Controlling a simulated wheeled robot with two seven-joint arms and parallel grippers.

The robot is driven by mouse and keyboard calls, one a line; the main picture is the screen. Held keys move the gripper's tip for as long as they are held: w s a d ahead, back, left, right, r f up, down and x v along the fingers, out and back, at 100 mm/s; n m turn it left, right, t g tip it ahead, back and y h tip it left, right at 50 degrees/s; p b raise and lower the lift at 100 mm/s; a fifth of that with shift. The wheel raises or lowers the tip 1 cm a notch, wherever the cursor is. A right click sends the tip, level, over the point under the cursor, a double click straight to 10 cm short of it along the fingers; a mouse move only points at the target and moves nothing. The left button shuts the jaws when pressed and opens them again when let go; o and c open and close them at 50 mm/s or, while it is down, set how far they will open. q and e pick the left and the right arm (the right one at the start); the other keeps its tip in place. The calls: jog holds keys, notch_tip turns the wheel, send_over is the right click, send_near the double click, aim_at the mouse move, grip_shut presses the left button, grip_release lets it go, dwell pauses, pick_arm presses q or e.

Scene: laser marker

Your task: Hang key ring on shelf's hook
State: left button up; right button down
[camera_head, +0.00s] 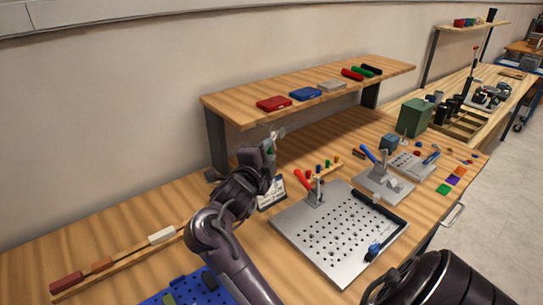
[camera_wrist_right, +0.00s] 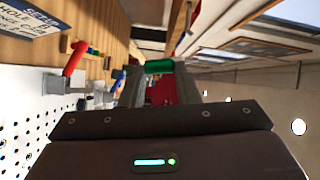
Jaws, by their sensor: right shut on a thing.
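My right gripper (camera_head: 274,138) is raised beside the front left part of the wooden shelf (camera_head: 235,107), just below its front edge. It is shut on a small green piece (camera_wrist_right: 160,66), which I take to be part of the key ring. In the right wrist view the green piece spans the two fingertips, and a red patch (camera_wrist_right: 163,92) shows between the fingers; I cannot tell what it belongs to. In the head view only a speck of green shows at the gripper. The ring itself and the shelf's hook cannot be made out. My left gripper is not in view.
Red (camera_head: 274,103) and blue (camera_head: 306,94) cases lie on the shelf. Below are a sign (camera_head: 271,194), a perforated metal plate (camera_head: 340,235) with a red-handled clamp (camera_head: 303,181), and a blue-handled clamp (camera_head: 370,154). A green box (camera_head: 415,117) stands farther right.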

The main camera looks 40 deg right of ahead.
jog(key=shift+w+d+f+b, duration=0.1)
jog(key=shift+w+f+b, duration=0.2)
jog(key=shift+w, duration=0.45)
jog(key=shift+w+d+f+b, duration=0.15)
jog(key=shift+w+b, duration=0.2)
jog(key=shift+w, duration=0.4)
jog(key=shift+w+f+b, duration=0.2)
jog(key=shift+w+b, duration=0.15)
jog(key=shift+w, duration=0.4)
jog(key=c, duration=1)
grip_release()
